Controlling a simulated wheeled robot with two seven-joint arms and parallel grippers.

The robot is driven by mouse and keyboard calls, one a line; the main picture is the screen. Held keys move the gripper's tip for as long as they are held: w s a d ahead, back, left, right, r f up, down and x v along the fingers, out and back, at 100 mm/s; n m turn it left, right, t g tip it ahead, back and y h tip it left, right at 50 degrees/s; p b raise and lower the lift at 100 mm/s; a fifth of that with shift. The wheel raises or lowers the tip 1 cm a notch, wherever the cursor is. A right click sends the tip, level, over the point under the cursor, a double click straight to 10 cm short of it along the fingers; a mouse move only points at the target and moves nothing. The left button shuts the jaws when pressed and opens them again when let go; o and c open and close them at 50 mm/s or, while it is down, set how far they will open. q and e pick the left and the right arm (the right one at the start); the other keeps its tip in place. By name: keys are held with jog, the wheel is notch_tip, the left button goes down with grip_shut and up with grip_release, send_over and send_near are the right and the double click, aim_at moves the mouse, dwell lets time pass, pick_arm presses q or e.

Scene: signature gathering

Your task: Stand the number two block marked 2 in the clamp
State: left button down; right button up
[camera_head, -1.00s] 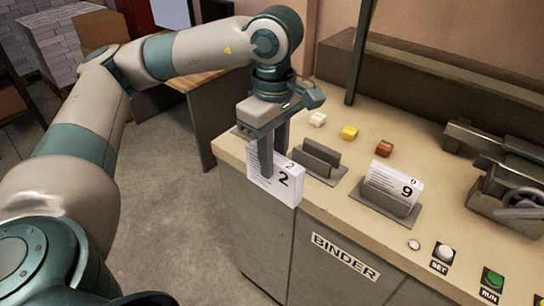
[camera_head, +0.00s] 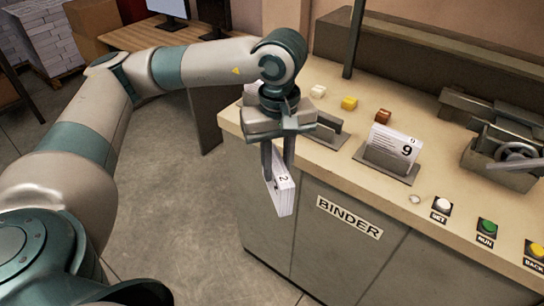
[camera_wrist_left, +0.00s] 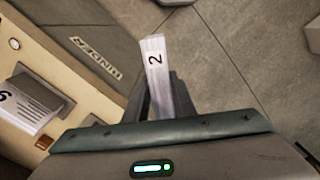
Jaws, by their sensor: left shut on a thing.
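The number two block (camera_head: 281,191) is a thin white stack of sheets marked 2. My left gripper (camera_head: 277,160) is shut on it and points down. The block hangs upright, narrow edge showing, in front of the counter's front edge and apart from it. The left wrist view also shows the block (camera_wrist_left: 157,72) between the dark fingers, over the floor. The clamp (camera_head: 510,150), seemingly the grey metal device with a handwheel, stands on the counter at far right, away from the block. My right gripper is not seen.
A white block marked 9 (camera_head: 394,146) stands in a grey holder (camera_head: 386,169) on the counter. Another grey holder (camera_head: 330,133) is partly hidden behind my gripper. White, yellow and brown small blocks lie behind. Buttons (camera_head: 487,227) line the front right.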

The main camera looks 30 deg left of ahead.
aim_at(292, 205)
pick_arm(q)
jog(key=d+f+m, duration=0.1)
jog(key=f+m, duration=0.2)
jog(key=d+f+m+b, duration=0.1)
jog(key=f+m, duration=0.2)
jog(key=d+f+m+b, duration=0.1)
jog(key=d+f+m, duration=0.1)
jog(key=f+m, duration=0.2)
jog(key=shift+s, duration=0.15)
jog(key=shift+d, duration=0.1)
